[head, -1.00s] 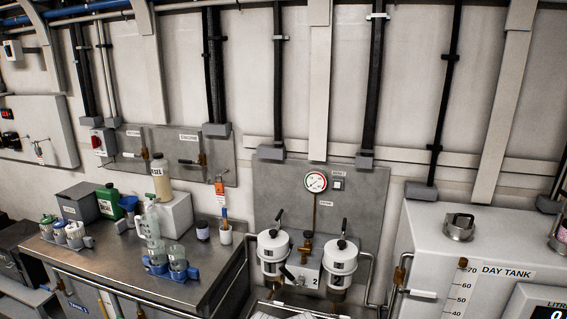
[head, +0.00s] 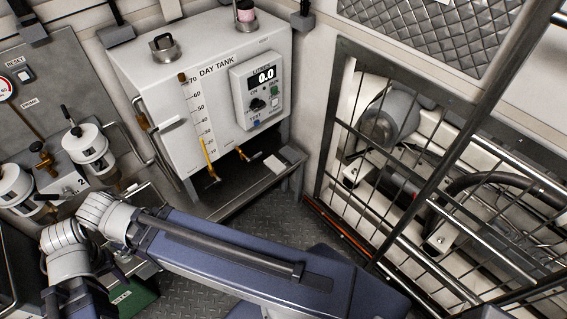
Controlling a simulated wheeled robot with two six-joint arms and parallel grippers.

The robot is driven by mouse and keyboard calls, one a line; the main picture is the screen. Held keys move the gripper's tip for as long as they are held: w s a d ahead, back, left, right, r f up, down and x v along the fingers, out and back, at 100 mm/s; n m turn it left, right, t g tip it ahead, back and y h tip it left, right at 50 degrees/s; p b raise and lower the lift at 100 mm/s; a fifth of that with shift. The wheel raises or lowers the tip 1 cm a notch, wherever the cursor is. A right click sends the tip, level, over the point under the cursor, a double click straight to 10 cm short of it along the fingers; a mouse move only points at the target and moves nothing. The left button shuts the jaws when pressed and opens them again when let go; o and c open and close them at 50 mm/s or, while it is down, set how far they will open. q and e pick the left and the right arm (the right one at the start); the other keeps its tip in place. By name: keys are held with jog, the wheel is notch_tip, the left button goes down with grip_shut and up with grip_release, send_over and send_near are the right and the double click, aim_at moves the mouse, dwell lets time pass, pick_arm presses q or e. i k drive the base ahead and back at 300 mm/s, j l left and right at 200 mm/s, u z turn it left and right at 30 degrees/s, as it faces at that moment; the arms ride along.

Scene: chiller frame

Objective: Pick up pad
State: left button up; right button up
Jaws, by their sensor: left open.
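A small flat whitish piece (head: 275,166), perhaps the pad, lies on the grey ledge at the front right foot of the day tank; I cannot tell for sure that it is the pad. My left arm crosses the lower part of the view and bends down at the left. My left gripper (head: 78,300) is at the bottom left edge, pointing down, open, with its fingertips hard to make out. It is well apart from the whitish piece. My right gripper is not in view.
Two white filter housings (head: 88,145) stand at left. A green container (head: 130,300) is low beside my arm. A barred cage (head: 440,170) closes off the right.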

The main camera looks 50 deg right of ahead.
aim_at(272, 162)
jog(key=z, duration=1.75)
